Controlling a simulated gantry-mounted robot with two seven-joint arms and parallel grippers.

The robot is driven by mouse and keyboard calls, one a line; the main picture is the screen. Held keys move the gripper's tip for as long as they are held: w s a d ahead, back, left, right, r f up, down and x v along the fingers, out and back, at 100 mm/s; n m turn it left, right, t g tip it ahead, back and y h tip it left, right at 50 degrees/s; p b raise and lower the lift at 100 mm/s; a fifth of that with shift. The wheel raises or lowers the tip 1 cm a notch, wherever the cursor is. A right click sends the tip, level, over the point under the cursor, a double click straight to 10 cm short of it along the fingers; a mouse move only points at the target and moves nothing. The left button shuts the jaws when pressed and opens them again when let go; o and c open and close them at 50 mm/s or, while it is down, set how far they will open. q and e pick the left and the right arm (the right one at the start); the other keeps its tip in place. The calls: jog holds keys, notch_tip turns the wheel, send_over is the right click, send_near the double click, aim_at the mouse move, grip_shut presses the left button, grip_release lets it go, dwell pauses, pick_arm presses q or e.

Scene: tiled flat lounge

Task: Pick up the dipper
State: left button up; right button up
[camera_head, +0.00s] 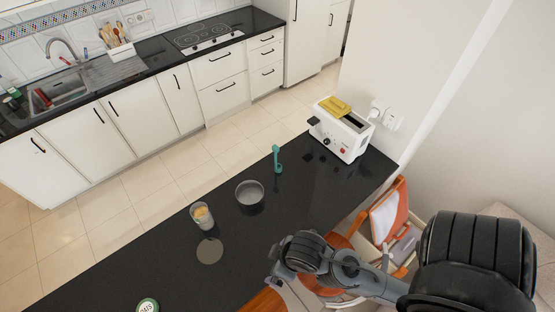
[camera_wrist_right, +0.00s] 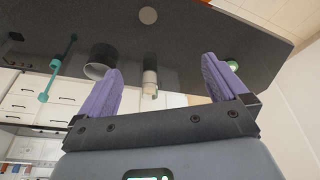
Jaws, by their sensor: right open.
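The dipper is a small teal tool (camera_head: 277,158) with a thin handle, on the black counter between the grey bowl and the toaster in the head view. It also shows in the right wrist view (camera_wrist_right: 55,68) at the left, outside the fingers. My right gripper (camera_wrist_right: 162,65) is open, its two purple fingers wide apart with nothing held between them. In the head view my right arm comes in from the lower right, and its hand end is near the counter's front edge, well apart from the dipper. My left gripper is in neither view.
A grey bowl (camera_head: 250,193), a glass with yellowish contents (camera_head: 202,215) and a round grey disc (camera_head: 210,250) are left of the dipper. A white toaster (camera_head: 340,132) stands right of it. A green-and-white round item (camera_head: 147,306) is at the bottom. An orange chair (camera_head: 388,215) stands beside the counter.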

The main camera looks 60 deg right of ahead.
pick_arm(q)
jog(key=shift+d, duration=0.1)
pick_arm(e)
jog(key=shift+d, duration=0.15)
jog(key=shift+d, duration=0.1)
jog(key=shift+c, duration=0.8)
jog(key=shift+s, duration=0.1)
jog(key=c, duration=0.7)
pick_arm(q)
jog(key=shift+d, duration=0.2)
